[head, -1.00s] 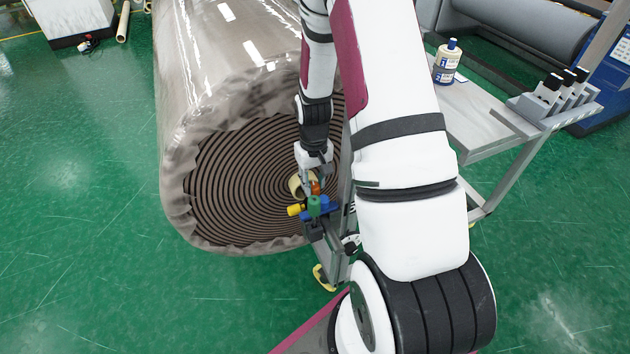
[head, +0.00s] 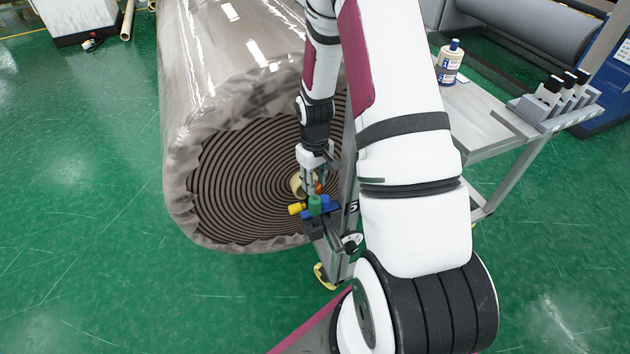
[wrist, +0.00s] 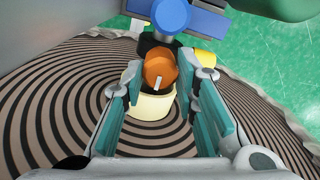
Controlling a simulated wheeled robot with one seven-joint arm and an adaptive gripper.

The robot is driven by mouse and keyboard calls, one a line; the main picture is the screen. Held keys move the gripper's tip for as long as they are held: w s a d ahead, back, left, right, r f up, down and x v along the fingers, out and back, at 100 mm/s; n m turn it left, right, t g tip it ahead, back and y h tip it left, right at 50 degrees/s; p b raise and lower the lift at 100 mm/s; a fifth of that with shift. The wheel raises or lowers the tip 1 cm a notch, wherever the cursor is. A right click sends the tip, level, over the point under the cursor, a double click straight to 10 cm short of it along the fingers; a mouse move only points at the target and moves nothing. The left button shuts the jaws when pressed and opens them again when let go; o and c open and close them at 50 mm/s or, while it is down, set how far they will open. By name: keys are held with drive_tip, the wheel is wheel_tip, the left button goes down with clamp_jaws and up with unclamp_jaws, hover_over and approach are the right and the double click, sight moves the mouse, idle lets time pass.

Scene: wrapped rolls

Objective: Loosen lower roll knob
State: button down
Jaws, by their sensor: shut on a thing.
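The orange knob (wrist: 160,67) has a pale mark on its face and sits between my gripper's fingers in the wrist view. My gripper (wrist: 162,78) is shut on this knob, with a teal-padded finger on each side. In the head view my gripper (head: 308,186) reaches down to the coloured fittings at the roll's end, and only a sliver of the orange knob (head: 318,188) shows. The cream core tube (wrist: 150,104) lies just behind the knob. The large wrapped roll (head: 235,185) shows its brown spiral end.
A blue fitting (wrist: 190,20), a green knob (head: 315,205) and a yellow knob (head: 296,209) crowd close around my gripper. A grey stand (head: 335,250) is beside the roll. A metal table (head: 485,125) with a bottle (head: 449,65) stands right. Green floor is open left and in front.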

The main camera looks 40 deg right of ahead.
drive_tip(key=c, duration=1.3)
unclamp_jaws()
drive_tip(key=shift+r, duration=6)
